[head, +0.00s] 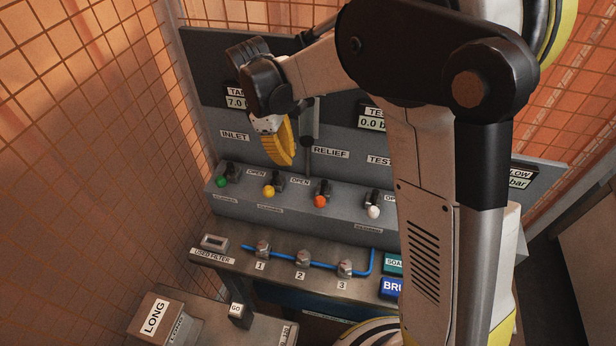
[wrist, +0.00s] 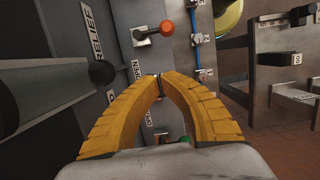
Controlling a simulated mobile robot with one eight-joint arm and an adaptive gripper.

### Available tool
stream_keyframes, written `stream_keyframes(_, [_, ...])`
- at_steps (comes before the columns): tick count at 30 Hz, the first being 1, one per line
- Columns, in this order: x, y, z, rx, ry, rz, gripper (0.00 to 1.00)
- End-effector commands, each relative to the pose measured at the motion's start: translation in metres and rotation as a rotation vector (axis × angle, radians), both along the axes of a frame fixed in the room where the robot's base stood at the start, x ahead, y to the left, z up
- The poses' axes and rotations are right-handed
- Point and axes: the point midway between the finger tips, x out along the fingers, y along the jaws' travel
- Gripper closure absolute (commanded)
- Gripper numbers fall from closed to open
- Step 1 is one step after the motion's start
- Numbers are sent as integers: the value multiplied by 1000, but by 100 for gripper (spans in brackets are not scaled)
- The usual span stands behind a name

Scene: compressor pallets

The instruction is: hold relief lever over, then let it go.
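The relief lever (head: 309,122) has a thick grey handle on a thin rod and stands about upright in the head view, left of the RELIEF label (head: 331,153). In the wrist view the large grey cylinder at the left (wrist: 62,82) looks like its handle, close to the camera. My gripper (head: 289,161) is just left of the lever in the head view, its yellow fingers pointing down and brought together. In the wrist view the fingertips (wrist: 159,77) meet with nothing seen between them. The lever is outside the fingers; whether one touches it I cannot tell.
Below the lever is a ledge with green (head: 221,181), yellow (head: 269,191), orange (head: 320,201) and white (head: 374,212) valve knobs. A blue pipe (head: 323,263) with numbered fittings runs lower down. Wire mesh (head: 95,110) closes the left side. My arm hides the panel's right part.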

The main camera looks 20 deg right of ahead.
Motion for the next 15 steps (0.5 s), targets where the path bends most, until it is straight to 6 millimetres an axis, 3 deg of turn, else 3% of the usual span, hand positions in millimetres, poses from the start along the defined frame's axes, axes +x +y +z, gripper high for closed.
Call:
stream_keyframes(11, [0, 0, -2, -1, 2, 2, 100])
stream_keyframes(15, [-1, -2, -14, -1, 2, 2, 100])
